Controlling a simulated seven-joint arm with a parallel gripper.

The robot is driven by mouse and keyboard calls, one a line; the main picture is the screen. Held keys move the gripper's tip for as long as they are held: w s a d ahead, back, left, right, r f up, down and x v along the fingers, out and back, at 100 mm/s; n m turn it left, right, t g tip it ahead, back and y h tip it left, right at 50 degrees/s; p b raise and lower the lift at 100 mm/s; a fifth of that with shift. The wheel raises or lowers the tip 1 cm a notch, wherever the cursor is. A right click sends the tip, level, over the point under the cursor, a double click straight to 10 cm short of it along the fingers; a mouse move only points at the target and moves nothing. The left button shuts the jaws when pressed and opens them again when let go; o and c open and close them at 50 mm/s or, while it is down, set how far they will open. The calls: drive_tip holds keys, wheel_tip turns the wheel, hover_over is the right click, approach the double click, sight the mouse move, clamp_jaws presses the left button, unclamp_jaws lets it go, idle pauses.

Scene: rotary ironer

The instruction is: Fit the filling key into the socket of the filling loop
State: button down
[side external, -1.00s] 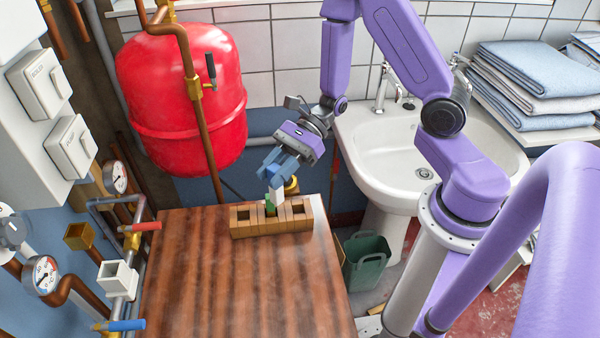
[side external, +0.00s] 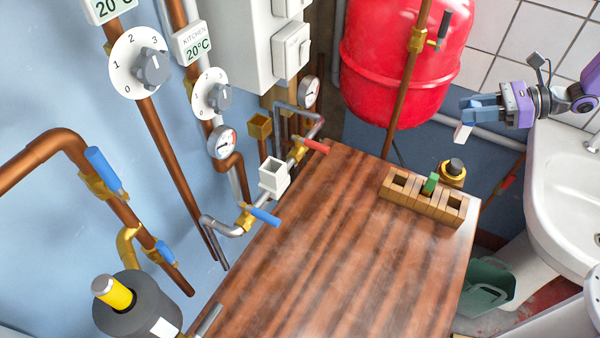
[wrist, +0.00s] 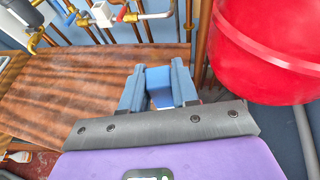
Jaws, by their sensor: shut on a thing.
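The filling loop (side external: 228,228) is grey pipework along the table's left edge. Its socket (side external: 273,176) is a white, square, open-topped box between a red and a blue lever. It also shows in the wrist view (wrist: 103,13), well apart from my gripper.
A wooden rack (side external: 424,200) on the table (side external: 340,250) has square compartments; a green piece (side external: 431,183) stands in the middle one. A brass square cup (side external: 260,125) is behind the socket. A red tank (side external: 400,65) hangs behind the table. The middle of the tabletop is clear.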

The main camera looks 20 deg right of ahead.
drive_tip(key=s+a+r+n+g+y, duration=0.15)
drive_tip(key=a+r, duration=0.35)
drive_tip(key=a, duration=0.6)
drive_tip(key=s+a+r+n+g, duration=0.3)
drive_tip(key=a+r, duration=0.2)
drive_tip(key=a, duration=0.6)
drive_tip(key=s+a+r+n+g+y, duration=0.1)
drive_tip(key=s+a+r+n+g, duration=0.15)
drive_tip(key=a+r, duration=0.6)
drive_tip(key=w+a+f, duration=0.5)
drive_tip(key=a+f, duration=0.1)
drive_tip(key=f, duration=0.2)
drive_tip(key=w+a+f, duration=0.4)
drive_tip(key=a+f, duration=0.1)
drive_tip(key=f, duration=0.3)
drive_tip(key=shift+w+a+m, duration=0.4)
drive_tip(key=shift+f+h, duration=0.25)
drive_tip(key=shift+f, duration=0.3)
drive_tip(key=c, duration=0.8)
unclamp_jaws()
drive_tip(key=shift+c, duration=0.2)
drive_tip(key=shift+r, duration=0.1)
